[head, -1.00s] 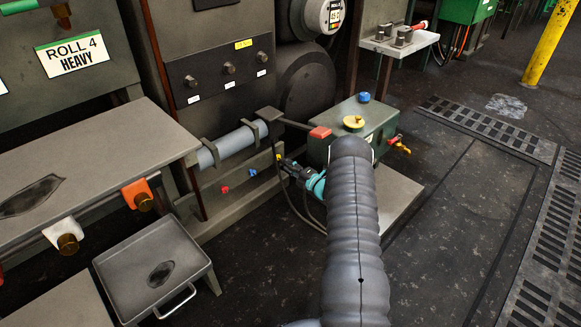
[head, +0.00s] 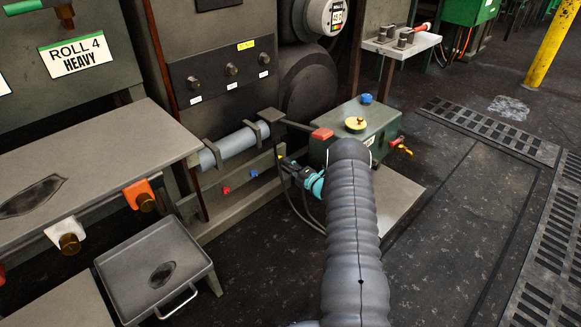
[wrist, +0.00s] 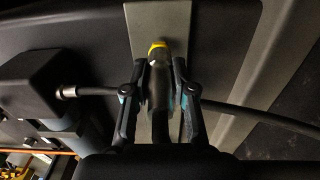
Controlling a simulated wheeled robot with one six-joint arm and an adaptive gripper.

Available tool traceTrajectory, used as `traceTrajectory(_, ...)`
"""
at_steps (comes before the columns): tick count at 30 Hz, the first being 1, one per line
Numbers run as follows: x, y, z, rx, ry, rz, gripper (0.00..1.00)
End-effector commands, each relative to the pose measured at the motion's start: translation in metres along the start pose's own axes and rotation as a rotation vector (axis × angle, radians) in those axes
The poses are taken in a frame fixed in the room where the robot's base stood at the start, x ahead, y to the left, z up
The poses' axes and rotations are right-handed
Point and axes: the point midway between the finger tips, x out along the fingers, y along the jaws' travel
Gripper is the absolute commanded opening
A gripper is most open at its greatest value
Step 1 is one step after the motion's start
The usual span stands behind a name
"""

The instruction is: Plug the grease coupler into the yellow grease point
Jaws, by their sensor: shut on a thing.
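The yellow grease point (wrist: 157,46) shows in the wrist view against a pale beam, at the far end of the grease coupler (wrist: 159,92). The coupler is a dark cylinder between the two fingers of my gripper (wrist: 159,97), which is shut on it. The coupler's front meets or nearly meets the yellow point; I cannot tell whether it is seated. In the head view my gripper (head: 287,167) is at the right end of the low rail, with the yellow point (head: 281,154) just beyond it. My arm and gripper hide most of the coupler there.
Blue (head: 253,173) and red (head: 226,190) grease points sit farther left on the rail. A grey cylinder (head: 232,145) lies above them. A green grease unit (head: 381,125) stands close on the right. A dark hose (wrist: 240,113) runs behind the gripper. Floor at right is open.

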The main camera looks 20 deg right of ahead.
Motion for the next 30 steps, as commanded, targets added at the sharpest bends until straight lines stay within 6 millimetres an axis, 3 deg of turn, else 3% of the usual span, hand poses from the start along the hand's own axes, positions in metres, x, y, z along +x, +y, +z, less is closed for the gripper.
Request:
traceTrajectory(13, 0.0075, 0.0010, -0.0008, -0.001, 0.002, 0.002, 0.00)
traceTrajectory(14, 0.0075, 0.0010, -0.0009, -0.001, 0.002, 0.002, 0.33)
traceTrajectory(16, 0.0074, 0.0009, -0.0008, -0.001, 0.002, 0.002, 0.50)
traceTrajectory(17, 0.0073, 0.0008, -0.0007, -0.001, 0.002, 0.001, 0.55)
traceTrajectory(23, 0.0063, 0.0004, 0.0003, -0.001, 0.000, 0.001, 0.55)
traceTrajectory(26, 0.0061, -0.0001, 0.0003, -0.001, 0.000, 0.000, 0.75)
traceTrajectory(30, 0.0061, 0.0000, 0.0002, -0.001, 0.000, 0.000, 0.75)
